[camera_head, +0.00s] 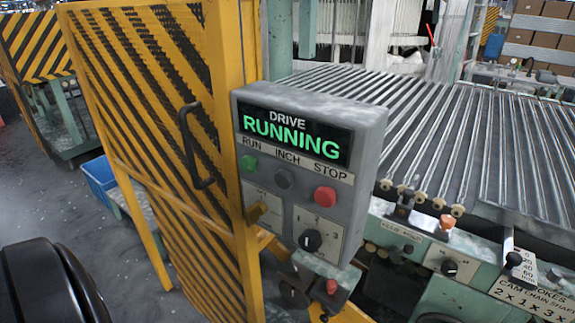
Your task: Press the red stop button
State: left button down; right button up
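The red stop button (325,196) is a round cap on the right of the grey control box (368,130), under the printed word STOP. A green button (248,162) under RUN and a dark button (284,179) under INCH sit to its left in the same row. The display (293,135) above them reads DRIVE RUNNING in lit letters. Nothing covers the stop button. Neither of my grippers can be made out. A black rounded part at the lower left edge looks like part of my arm.
A yellow-and-black striped guard door (140,110) with a dark handle (190,145) stands left of the box. Below are a black knob (310,240) and another red button (332,286) on a small lower box.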

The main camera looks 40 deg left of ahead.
aim_at(325, 196)
jog(key=u, duration=1.1)
jog(key=j, duration=0.1)
